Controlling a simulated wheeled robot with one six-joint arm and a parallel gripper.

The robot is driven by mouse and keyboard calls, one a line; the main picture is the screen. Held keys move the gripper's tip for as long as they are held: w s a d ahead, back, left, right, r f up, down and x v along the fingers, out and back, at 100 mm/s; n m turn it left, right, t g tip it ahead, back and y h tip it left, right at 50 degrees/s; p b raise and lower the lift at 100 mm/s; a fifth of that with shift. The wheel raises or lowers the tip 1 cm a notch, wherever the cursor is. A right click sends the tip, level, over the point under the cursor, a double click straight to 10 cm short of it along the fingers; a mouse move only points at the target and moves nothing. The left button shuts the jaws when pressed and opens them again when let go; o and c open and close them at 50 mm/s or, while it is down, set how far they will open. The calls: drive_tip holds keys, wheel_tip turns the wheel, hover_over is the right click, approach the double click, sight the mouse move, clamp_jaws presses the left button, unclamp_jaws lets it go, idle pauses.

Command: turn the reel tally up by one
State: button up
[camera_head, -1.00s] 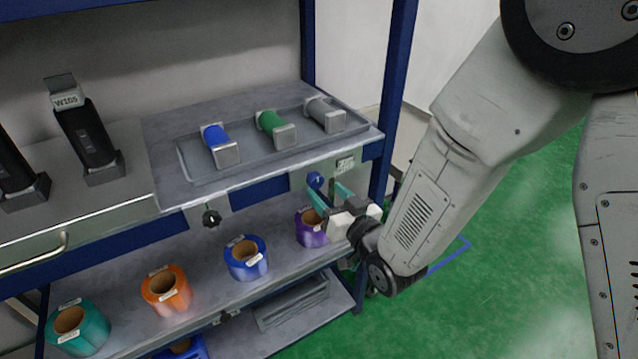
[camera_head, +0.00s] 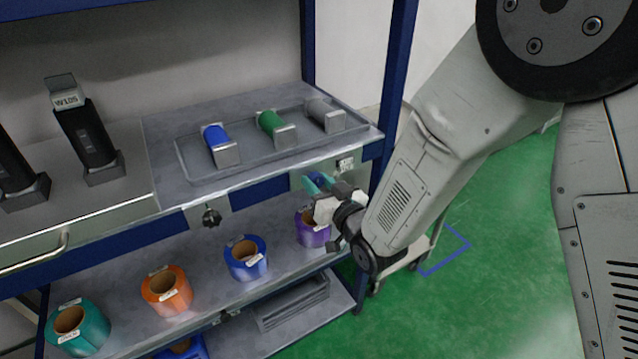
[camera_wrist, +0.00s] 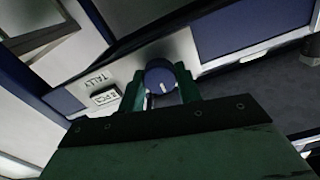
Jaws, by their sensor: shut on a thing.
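The tally's blue round knob (camera_wrist: 161,82) sits on a light metal plate in the wrist view, with a pale pointer mark on its face. My gripper (camera_wrist: 160,92) has its two green fingers on either side of the knob and is shut on it. The tally plate (camera_wrist: 120,85) carries the word TALLY and a small counter window (camera_wrist: 104,97); its reading is too small to tell for sure. In the head view my gripper (camera_head: 316,181) is at the blue knob (camera_head: 317,178) on the bench's front edge, partly hiding it.
A black star-shaped knob (camera_head: 211,217) is on the bench front to the left. A tray (camera_head: 190,165) with blue, green and grey handled tools lies above. Several tape reels, including a purple one (camera_head: 311,232), stand on the shelf just below my gripper.

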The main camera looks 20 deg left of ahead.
drive_tip(key=m, duration=0.8)
drive_tip(key=shift+m, duration=0.3)
idle(0.5)
drive_tip(key=o, duration=1)
drive_tip(key=v, duration=0.8)
